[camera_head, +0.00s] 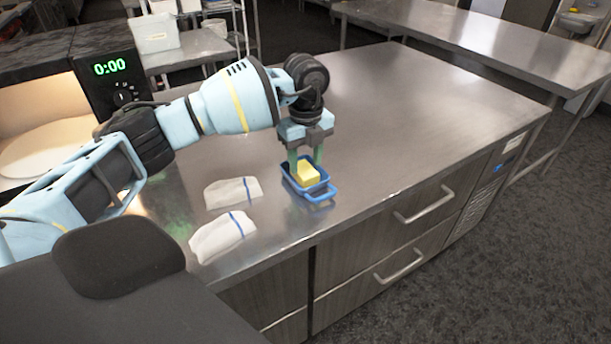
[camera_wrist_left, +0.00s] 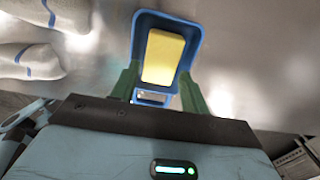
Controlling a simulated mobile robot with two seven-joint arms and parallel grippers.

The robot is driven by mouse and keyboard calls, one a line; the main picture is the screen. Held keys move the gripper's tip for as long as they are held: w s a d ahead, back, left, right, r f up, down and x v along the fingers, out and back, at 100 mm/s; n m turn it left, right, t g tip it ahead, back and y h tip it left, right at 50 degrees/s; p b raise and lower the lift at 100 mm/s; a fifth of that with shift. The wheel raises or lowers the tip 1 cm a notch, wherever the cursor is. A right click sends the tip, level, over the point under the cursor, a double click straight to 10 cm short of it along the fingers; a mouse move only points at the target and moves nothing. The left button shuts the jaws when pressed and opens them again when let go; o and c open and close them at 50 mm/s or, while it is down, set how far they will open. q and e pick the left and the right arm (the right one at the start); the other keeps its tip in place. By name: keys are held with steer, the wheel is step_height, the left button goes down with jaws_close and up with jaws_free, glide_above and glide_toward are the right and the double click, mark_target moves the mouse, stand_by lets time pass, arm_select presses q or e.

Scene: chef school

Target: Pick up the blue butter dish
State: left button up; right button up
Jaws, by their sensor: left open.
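The blue butter dish (camera_head: 321,193) stands on the steel counter with a yellow block of butter (camera_head: 308,174) in it. It also shows in the left wrist view (camera_wrist_left: 194,38), with the butter (camera_wrist_left: 163,57) inside. My left gripper (camera_head: 306,167) comes down from above at the dish. In the left wrist view the green fingers of my left gripper (camera_wrist_left: 160,85) are apart, one on each side of the dish's handle end. I cannot tell whether they touch it. My right gripper is not in view.
Two white cloths with blue stripes, one farther (camera_head: 232,193) and one nearer (camera_head: 220,237), lie left of the dish. A microwave (camera_head: 110,85) stands at the far left. The steel counter (camera_head: 420,110) is clear to the right and behind. Its front edge is close to the dish.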

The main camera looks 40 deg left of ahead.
mark_target(306, 170)
arm_select(q)
steer(key=shift+f, duration=1.25)
steer(key=shift+c, duration=0.4)
steer(key=c, duration=0.7)
step_height(306, 170, up, 10)
steer(key=shift+r, duration=0.1)
steer(key=shift+c, duration=0.2)
